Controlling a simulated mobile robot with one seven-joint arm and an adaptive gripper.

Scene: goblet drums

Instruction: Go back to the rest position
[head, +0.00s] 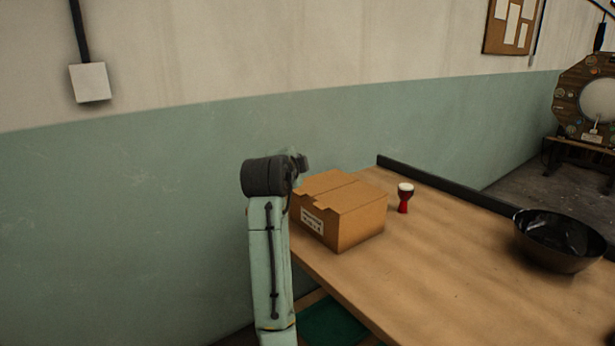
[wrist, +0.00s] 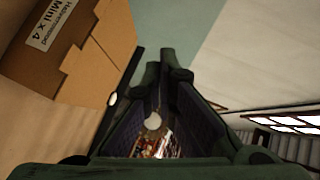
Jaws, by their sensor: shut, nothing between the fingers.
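My gripper (wrist: 166,62) shows in the wrist view with its dark fingers meeting at the tips. It is shut and nothing is held at the tips. In the head view my arm stands up at the near left end of the table, with its dark wrist joint above and beside the cardboard box (head: 358,218). The fingers are mostly hidden there behind my arm. The box (wrist: 92,65) also shows at the left of the wrist view, apart from the fingers.
A red goblet drum (head: 404,198) with a white top stands upright on the wooden table (head: 430,260), right of the box. A black bowl (head: 562,255) sits at the right. A green wall (head: 120,220) runs behind. The table's middle is clear.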

